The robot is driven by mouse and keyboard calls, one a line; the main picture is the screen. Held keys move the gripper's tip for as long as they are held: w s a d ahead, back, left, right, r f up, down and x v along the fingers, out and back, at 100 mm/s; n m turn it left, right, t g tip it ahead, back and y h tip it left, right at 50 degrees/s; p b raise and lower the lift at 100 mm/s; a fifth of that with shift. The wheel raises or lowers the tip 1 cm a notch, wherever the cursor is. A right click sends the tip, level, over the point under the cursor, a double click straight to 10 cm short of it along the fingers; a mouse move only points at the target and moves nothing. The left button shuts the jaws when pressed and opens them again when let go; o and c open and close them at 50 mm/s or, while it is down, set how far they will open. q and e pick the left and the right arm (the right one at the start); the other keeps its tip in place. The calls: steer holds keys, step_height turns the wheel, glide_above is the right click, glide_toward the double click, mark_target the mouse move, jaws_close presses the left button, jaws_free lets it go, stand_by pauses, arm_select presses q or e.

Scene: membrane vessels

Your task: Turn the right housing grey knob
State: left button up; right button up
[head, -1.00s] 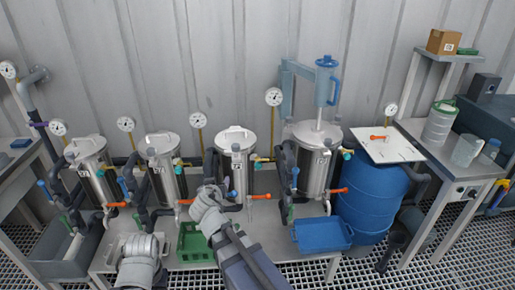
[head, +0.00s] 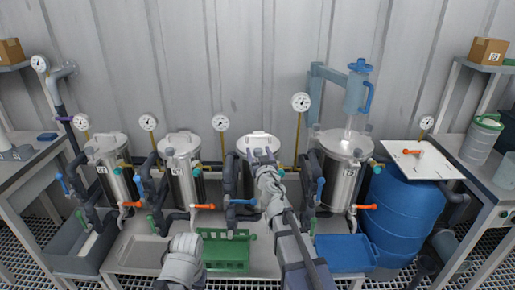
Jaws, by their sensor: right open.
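The right housing (head: 343,184) is a wide steel vessel with a lid, right of centre in the head view. Small grey parts show at the edge of its lid; which one is the grey knob is too small to tell. My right gripper (head: 262,155) is open, its fingers pointing away from me. It is in front of the third steel vessel (head: 259,140) and hides much of it, left of the right housing and apart from it. My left gripper (head: 184,245) is low at the bottom, over the bench front; its jaws cannot be made out.
Two more steel vessels (head: 183,165) stand to the left, with gauges, pipes and orange-handled valves. A green crate (head: 225,252) and a blue tray (head: 345,252) are at the bench front. A blue drum (head: 403,215) with a white board on top stands right of the right housing.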

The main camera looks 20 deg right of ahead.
steer(key=shift+w+d, duration=0.15)
steer(key=shift+w, duration=1.8)
jaws_close()
